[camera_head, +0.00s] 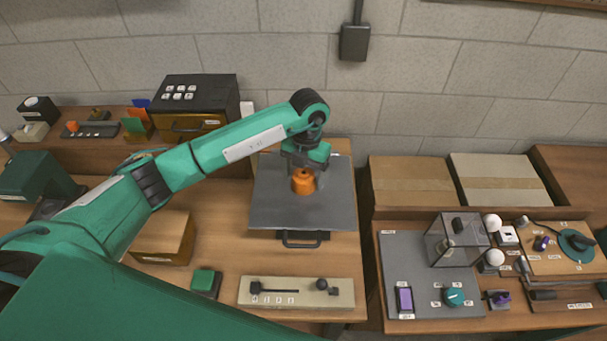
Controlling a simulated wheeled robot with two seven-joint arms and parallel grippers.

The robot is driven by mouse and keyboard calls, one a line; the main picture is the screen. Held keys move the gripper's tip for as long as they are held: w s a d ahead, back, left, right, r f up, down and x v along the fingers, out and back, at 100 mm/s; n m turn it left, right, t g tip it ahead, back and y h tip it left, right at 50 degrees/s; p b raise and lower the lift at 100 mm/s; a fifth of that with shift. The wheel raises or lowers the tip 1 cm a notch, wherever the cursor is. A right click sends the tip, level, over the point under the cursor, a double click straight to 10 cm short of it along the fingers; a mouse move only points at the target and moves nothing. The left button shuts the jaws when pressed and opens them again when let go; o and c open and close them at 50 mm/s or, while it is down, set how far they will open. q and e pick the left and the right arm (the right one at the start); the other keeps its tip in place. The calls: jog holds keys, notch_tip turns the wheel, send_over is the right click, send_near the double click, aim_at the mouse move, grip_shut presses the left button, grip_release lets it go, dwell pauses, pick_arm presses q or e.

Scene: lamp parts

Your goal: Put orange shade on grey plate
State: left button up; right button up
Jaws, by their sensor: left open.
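The orange shade (304,183) stands on the grey plate (275,207), right of the plate's middle. The plate lies flat on the wooden table and has a dark handle at its front edge. My left gripper (305,168) points down at the top of the shade. Its jaws are open around or just above the shade's top; I cannot tell whether they touch it. The gripper hides part of the shade's upper side. My right gripper is not in view.
A beige panel (297,293) with dark parts lies in front of the plate. A wooden block (163,238) is to the left. A black box (195,98) stands behind. On the right, a clear case (457,240) and lamp parts crowd another table.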

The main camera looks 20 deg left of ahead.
aim_at(306, 170)
pick_arm(q)
notch_tip(306, 170, up, 12)
jog(key=w+b, duration=0.1)
jog(key=b, duration=0.3)
jog(key=shift+w+f, duration=0.25)
jog(key=shift+w, duration=0.15)
jog(key=shift+d, duration=0.1)
